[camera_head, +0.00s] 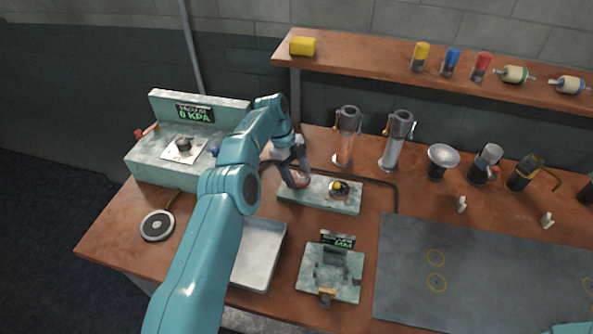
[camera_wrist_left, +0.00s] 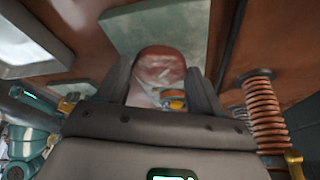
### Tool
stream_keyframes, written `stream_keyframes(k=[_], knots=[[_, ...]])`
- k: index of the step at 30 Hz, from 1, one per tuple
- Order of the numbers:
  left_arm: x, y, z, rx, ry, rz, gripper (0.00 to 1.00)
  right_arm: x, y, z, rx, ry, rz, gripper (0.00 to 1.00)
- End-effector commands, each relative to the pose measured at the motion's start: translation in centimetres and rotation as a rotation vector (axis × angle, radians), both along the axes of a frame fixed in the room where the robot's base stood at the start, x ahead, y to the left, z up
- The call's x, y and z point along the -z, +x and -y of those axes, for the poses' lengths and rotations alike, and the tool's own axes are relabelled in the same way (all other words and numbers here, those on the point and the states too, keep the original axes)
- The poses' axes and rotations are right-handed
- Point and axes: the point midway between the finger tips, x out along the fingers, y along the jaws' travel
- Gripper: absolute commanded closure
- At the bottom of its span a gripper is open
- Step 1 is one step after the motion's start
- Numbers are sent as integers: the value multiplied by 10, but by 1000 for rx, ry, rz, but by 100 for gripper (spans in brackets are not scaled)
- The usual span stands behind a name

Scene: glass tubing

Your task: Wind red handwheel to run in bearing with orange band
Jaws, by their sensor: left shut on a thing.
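The red handwheel (camera_head: 299,180) sits at the left end of a pale green block (camera_head: 318,205) on the bench. My left gripper (camera_head: 296,177) reaches down over it and is shut on it. In the left wrist view the wheel's red rounded top (camera_wrist_left: 160,65) shows between the two fingers (camera_wrist_left: 160,85). A dark round part with an orange-yellow piece (camera_head: 340,188) sits at the right end of the block; I cannot tell whether this is the bearing with the orange band. A small orange and blue part (camera_wrist_left: 173,100) shows below the wheel in the wrist view. My right gripper is not in view.
A green console reading 0 KPA (camera_head: 193,112) stands at the left. A metal tray (camera_head: 258,255) and a small gauge stand (camera_head: 331,272) lie in front. Glass cylinders (camera_head: 346,135) stand behind. A grey mat (camera_head: 490,275) at the right is mostly clear.

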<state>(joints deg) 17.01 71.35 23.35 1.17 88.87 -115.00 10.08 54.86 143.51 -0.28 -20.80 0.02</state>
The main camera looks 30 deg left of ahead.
Motion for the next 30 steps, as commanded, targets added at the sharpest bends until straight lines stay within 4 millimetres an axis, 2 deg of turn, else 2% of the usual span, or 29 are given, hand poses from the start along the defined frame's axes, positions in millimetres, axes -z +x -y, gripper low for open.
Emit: stream_keyframes(k=[6,7,9,20,26,30], knots=[[5,-2,3,5,-5,-12,64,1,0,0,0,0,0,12],[5,-2,3,5,-5,-12,30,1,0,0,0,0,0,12],[5,-2,2,5,-4,-12,9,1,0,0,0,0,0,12],[3,-1,1,-8,-1,-5,9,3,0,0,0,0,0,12],[6,-1,0,-92,0,-2,9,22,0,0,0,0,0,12],[6,-3,0,-210,0,-1,9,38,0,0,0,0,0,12]])
